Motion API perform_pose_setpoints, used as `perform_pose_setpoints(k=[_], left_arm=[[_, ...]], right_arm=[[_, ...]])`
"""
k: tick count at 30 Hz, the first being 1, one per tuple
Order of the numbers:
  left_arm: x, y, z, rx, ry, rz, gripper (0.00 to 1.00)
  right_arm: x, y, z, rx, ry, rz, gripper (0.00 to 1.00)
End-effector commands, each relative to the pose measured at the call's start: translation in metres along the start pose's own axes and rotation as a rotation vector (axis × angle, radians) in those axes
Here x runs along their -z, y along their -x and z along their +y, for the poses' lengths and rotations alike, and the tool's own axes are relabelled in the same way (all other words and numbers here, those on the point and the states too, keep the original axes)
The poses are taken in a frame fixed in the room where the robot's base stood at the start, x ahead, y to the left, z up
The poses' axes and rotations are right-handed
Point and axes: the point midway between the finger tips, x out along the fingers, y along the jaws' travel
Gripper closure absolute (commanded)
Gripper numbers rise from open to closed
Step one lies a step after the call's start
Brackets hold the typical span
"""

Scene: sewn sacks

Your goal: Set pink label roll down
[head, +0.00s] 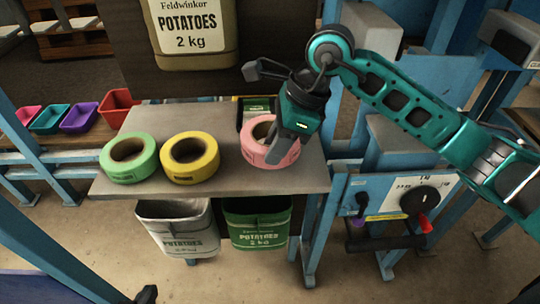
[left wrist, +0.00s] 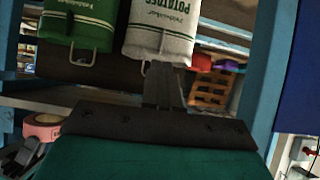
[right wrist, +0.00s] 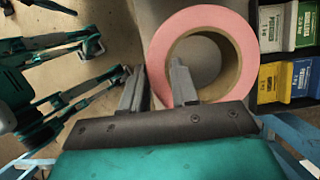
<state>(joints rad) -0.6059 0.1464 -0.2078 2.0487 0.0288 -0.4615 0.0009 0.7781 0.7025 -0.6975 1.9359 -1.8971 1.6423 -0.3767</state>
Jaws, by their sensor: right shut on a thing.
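The pink label roll (head: 257,154) is at the right part of the grey table (head: 225,185), lying flat with its hole up. I cannot tell whether it touches the tabletop. My right gripper (head: 279,150) is shut on its ring wall. In the right wrist view the roll (right wrist: 226,36) shows one finger inside the hole and one outside. The roll also shows at the lower left of the left wrist view (left wrist: 42,128). My left gripper (left wrist: 165,85) has its fingers together with nothing between; only a dark bit of it shows at the head view's bottom edge.
A green roll (head: 129,160) and a yellow roll (head: 190,158) stand left of the pink one. A dark rack with small boxes (right wrist: 271,77) is close behind it. Potato sacks (head: 258,222) hang below the table's front edge. Coloured bins (head: 80,117) stand at left.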

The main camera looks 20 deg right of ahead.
Motion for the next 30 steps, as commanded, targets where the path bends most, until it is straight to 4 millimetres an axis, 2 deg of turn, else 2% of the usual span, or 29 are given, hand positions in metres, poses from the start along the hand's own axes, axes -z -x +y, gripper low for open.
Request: perform_pose_setpoints(k=[9, 15, 19, 20, 27, 30], left_arm=[[0.005, -0.002, 0.002, -0.006, 0.000, 0.013, 1.00], [0.013, -0.004, 0.001, -0.006, -0.003, 0.028, 1.00], [0.010, -0.006, 0.001, -0.006, -0.006, 0.028, 1.00], [0.010, -0.005, 0.001, -0.006, -0.007, 0.027, 1.00], [0.008, -0.004, 0.000, -0.006, -0.010, 0.021, 1.00], [0.006, -0.004, 0.000, -0.007, -0.010, 0.017, 1.00]], right_arm=[[0.014, -0.034, 0.000, -0.001, 0.000, -0.001, 1.00], [0.014, -0.035, 0.000, 0.002, 0.002, -0.001, 1.00], [0.015, -0.038, 0.000, 0.001, 0.002, -0.001, 1.00], [0.015, -0.037, 0.000, 0.000, 0.001, 0.000, 0.69], [0.015, -0.037, 0.000, 0.000, 0.001, 0.000, 0.46], [0.015, -0.037, 0.000, 0.000, 0.001, 0.000, 0.45]])
